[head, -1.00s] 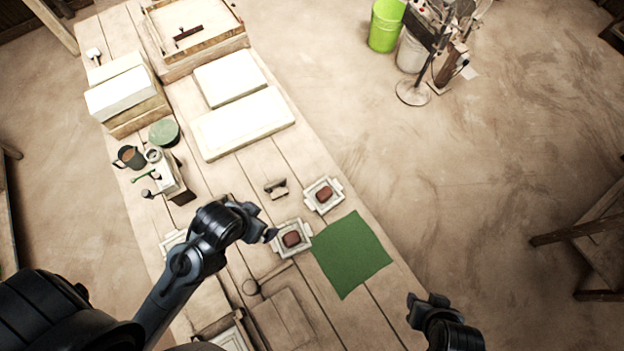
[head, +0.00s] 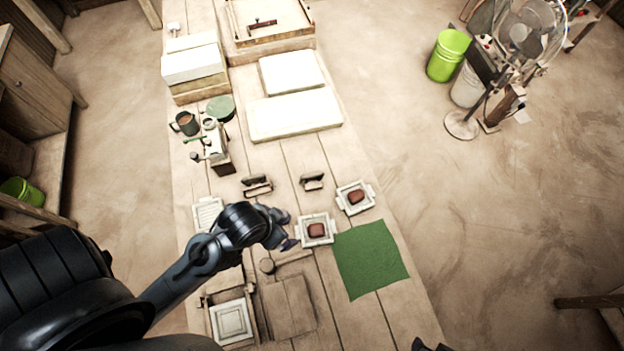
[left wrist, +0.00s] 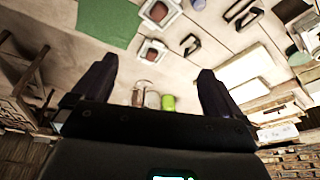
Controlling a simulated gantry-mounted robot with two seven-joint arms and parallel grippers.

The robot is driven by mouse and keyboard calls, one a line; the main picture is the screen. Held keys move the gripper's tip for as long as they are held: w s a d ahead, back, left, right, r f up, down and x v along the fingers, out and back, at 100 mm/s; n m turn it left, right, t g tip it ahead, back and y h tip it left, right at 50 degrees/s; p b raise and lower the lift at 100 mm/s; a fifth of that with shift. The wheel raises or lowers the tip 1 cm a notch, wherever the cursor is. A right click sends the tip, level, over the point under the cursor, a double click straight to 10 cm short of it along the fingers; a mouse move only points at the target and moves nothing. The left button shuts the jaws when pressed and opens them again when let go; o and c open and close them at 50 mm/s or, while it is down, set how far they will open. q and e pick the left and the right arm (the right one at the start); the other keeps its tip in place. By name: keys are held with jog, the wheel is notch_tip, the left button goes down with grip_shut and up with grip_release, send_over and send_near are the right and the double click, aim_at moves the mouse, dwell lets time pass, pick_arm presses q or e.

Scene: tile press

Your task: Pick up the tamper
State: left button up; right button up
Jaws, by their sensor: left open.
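Two dark handled blocks lie on the table in the head view: one (head: 257,187) above my left gripper, and one (head: 312,181) further right. They also show in the left wrist view, as a larger one (left wrist: 243,18) and a smaller one (left wrist: 190,44). A short round-topped piece (head: 267,266) stands below the gripper. I cannot tell for sure which of these is the tamper. My left gripper (head: 285,229) is open and empty, above the table; its two fingers (left wrist: 155,86) are spread in the wrist view. My right gripper (head: 428,346) barely shows at the bottom edge.
Two white molds with brown clay (head: 317,229) (head: 355,197) sit right of my left gripper, beside a green cloth (head: 370,258). White slabs (head: 295,115), a mug (head: 185,123) and a small press (head: 216,150) stand further back. A framed tile (head: 231,319) is in front.

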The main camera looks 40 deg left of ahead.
pick_arm(q)
jog(key=shift+s, duration=0.15)
jog(key=shift+d, duration=0.1)
jog(key=c, duration=0.9)
